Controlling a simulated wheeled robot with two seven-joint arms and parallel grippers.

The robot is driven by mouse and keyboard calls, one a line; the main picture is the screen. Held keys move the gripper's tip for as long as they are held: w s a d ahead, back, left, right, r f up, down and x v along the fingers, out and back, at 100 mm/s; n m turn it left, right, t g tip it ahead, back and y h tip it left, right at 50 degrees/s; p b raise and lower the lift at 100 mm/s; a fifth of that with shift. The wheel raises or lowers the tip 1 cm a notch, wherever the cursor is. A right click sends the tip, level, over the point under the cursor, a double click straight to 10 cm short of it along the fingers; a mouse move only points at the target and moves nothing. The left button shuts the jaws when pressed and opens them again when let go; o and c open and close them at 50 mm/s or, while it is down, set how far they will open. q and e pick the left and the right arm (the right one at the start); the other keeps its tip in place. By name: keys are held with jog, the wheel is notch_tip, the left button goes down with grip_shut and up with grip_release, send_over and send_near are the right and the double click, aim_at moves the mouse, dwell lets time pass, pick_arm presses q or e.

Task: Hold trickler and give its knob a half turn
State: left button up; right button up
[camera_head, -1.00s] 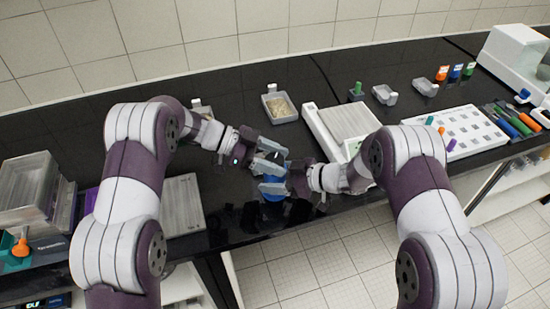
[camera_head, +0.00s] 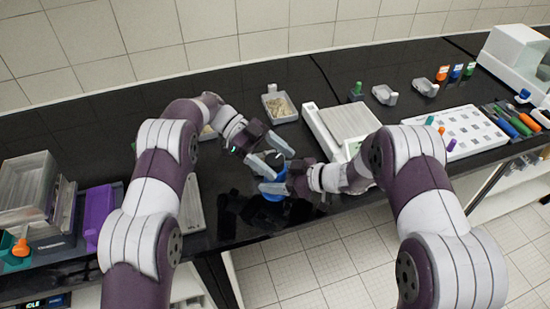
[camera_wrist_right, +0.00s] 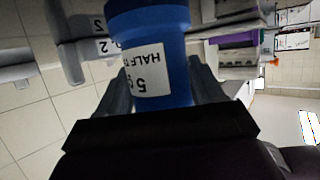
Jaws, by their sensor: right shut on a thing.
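The trickler is a blue cylinder with a white label; its lower part shows beside my right gripper in the head view (camera_head: 273,198). It fills the middle of the right wrist view (camera_wrist_right: 165,50), its label reading "5 g" and "HALF T…". My right gripper (camera_head: 270,183) is shut on it, one finger on each side, above the bench's front edge. My left gripper (camera_head: 283,166) is just above and behind it, pointing down and right, with its fingers spread apart. The knob is hidden, and I cannot tell whether the left fingers touch it.
A balance (camera_head: 347,122) stands right of the grippers, with a dish of grains (camera_head: 280,107) behind them. A white rack (camera_head: 470,135) and pens are farther right. Clear trays (camera_head: 28,190) and a purple block (camera_head: 98,215) stand left. The black bench between is mostly clear.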

pick_arm(q)
jog(key=shift+w+a, duration=0.1)
jog(key=v, duration=0.7)
jog(key=shift+a+r, duration=0.1)
jog(key=shift+a, duration=0.1)
